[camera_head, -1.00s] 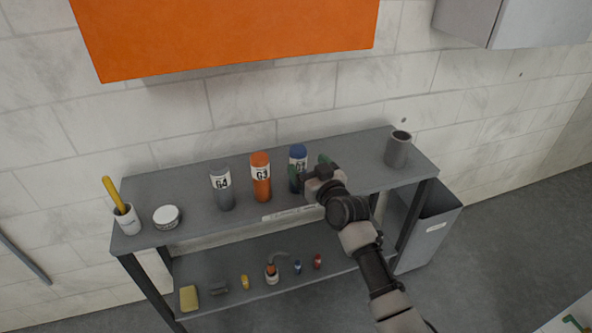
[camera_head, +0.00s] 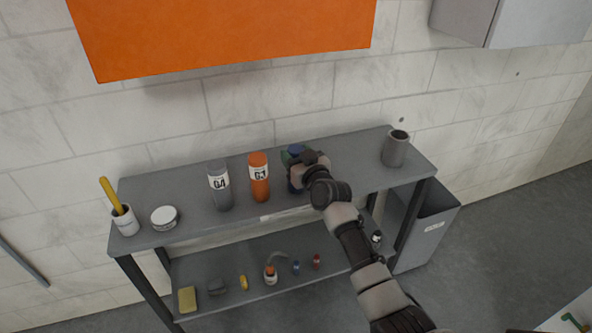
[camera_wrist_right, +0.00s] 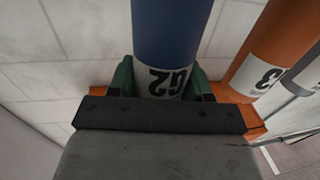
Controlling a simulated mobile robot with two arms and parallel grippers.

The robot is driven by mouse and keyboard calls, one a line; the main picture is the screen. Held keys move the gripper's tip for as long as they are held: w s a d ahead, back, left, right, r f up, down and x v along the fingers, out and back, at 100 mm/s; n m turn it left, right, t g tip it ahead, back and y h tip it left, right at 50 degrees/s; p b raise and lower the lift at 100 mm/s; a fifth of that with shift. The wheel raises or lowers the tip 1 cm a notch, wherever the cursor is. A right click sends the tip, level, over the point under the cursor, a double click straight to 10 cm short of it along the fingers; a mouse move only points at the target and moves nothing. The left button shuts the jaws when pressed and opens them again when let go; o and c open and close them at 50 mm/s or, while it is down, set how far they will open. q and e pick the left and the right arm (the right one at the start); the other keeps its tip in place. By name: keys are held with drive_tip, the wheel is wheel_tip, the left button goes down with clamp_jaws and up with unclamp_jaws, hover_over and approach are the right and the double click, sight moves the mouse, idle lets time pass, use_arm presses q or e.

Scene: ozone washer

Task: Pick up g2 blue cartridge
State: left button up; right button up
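The g2 blue cartridge (camera_head: 294,184) stands upright on the top shelf, to the right of the orange G3 cartridge. My right gripper (camera_head: 300,158) is at its upper part and hides much of it. In the right wrist view the blue cartridge (camera_wrist_right: 172,30) with its G2 label lies between the two green fingers of the right gripper (camera_wrist_right: 160,78). The fingers sit close on both sides; whether they press on it I cannot tell. My left gripper is not in view.
The orange G3 cartridge (camera_head: 259,178) and grey G4 cartridge (camera_head: 220,187) stand to the left. A white tin (camera_head: 164,217) and a cup with a yellow handle (camera_head: 125,220) are further left. A grey cup (camera_head: 395,149) stands right. Small items lie on the lower shelf (camera_head: 225,265).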

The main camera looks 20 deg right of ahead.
drive_tip(key=c, duration=0.7)
drive_tip(key=shift+o, duration=0.2)
drive_tip(key=shift+r, duration=0.15)
